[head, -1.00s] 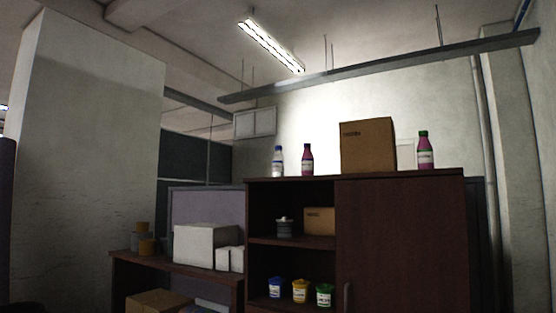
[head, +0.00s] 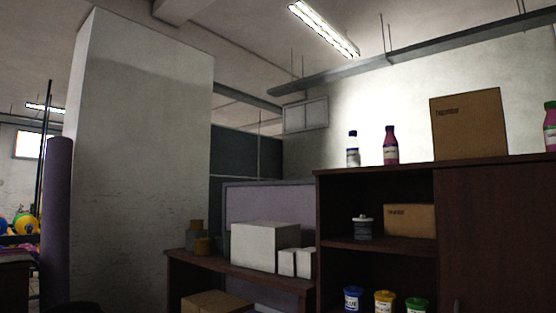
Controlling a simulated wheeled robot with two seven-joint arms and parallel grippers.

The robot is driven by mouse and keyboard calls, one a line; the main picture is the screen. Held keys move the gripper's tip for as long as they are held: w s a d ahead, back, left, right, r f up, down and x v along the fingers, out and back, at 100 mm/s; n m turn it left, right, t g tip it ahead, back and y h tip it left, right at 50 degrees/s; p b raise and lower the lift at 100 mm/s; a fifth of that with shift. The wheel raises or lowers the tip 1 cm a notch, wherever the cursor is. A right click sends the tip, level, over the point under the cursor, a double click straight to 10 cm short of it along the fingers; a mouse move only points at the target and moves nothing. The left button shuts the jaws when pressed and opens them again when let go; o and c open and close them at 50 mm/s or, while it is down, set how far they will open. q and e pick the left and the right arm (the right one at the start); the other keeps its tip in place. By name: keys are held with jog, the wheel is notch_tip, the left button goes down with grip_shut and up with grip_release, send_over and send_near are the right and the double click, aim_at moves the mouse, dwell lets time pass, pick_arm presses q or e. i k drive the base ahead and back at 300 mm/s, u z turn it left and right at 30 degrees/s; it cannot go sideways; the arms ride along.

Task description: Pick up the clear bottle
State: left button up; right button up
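A clear bottle with a blue cap and pale label (head: 352,150) stands upright on top of the dark wooden cabinet (head: 480,215), near its left end. A magenta bottle (head: 390,147) with a dark cap stands just to its right. Neither of my grippers shows in the head view, so whether they are open or shut is hidden.
A cardboard box (head: 469,125) and a green-capped bottle (head: 550,128) also stand on the cabinet. Its shelves hold a grey tub (head: 362,227), a small box (head: 409,220) and colored tubs (head: 384,301). A lower table (head: 240,277) bears white boxes. A broad pillar (head: 145,160) stands left.

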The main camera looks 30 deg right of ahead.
aim_at(353, 148)
jog(key=u, duration=0.15)
jog(key=i, duration=1.1)
jog(key=z, duration=1.05)
jog(key=i, duration=0.75)
jog(key=z, duration=0.75)
